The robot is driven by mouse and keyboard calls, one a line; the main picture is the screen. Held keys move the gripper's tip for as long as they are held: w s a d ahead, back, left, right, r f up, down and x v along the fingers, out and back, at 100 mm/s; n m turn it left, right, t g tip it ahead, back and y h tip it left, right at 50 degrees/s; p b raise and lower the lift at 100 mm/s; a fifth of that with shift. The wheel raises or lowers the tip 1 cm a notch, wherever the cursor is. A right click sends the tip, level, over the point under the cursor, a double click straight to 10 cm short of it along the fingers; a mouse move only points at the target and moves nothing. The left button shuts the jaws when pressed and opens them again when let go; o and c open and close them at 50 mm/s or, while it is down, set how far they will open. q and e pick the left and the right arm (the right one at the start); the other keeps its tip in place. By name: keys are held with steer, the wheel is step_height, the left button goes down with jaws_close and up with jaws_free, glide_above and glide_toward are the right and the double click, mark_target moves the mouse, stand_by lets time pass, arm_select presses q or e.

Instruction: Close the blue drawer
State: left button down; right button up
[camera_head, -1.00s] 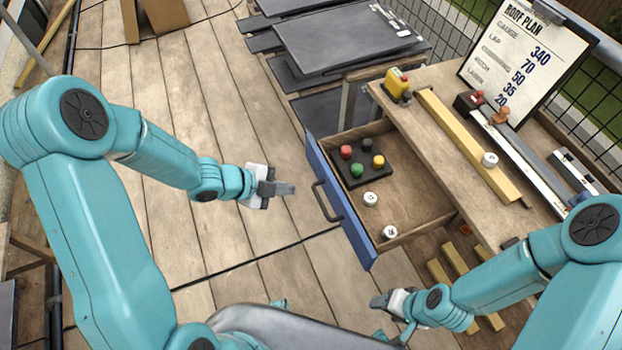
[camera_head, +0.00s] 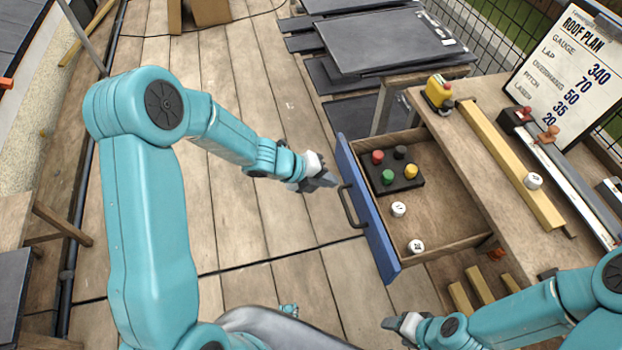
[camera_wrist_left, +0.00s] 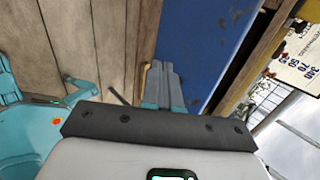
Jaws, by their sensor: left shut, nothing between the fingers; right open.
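The blue drawer (camera_head: 368,212) stands pulled out from the wooden bench, its blue front facing left with a dark bar handle (camera_head: 350,205). Inside lie a black block with coloured buttons (camera_head: 392,170) and two white round pieces (camera_head: 399,209). My left gripper (camera_head: 330,180) is shut and empty, just left of the drawer front near the handle's upper end. In the left wrist view its fingers (camera_wrist_left: 163,82) are together beside the blue front (camera_wrist_left: 205,45); I cannot tell whether they touch it. My right gripper (camera_head: 393,324) is open, low in front of the drawer's near side.
The bench top (camera_head: 470,145) carries a yellow device (camera_head: 438,93), a yellow bar (camera_head: 515,165) and a roof plan board (camera_head: 570,75). Dark slates (camera_head: 385,40) are stacked behind. Wooden strips (camera_head: 480,287) lie below the drawer. The deck left of the drawer is clear.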

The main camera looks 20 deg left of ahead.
arm_select(q)
steer(key=shift+w+d, duration=0.75)
steer(key=shift+d, duration=0.15)
arm_select(e)
steer(key=shift+r, duration=0.15)
arm_select(q)
steer(key=shift+r, duration=0.1)
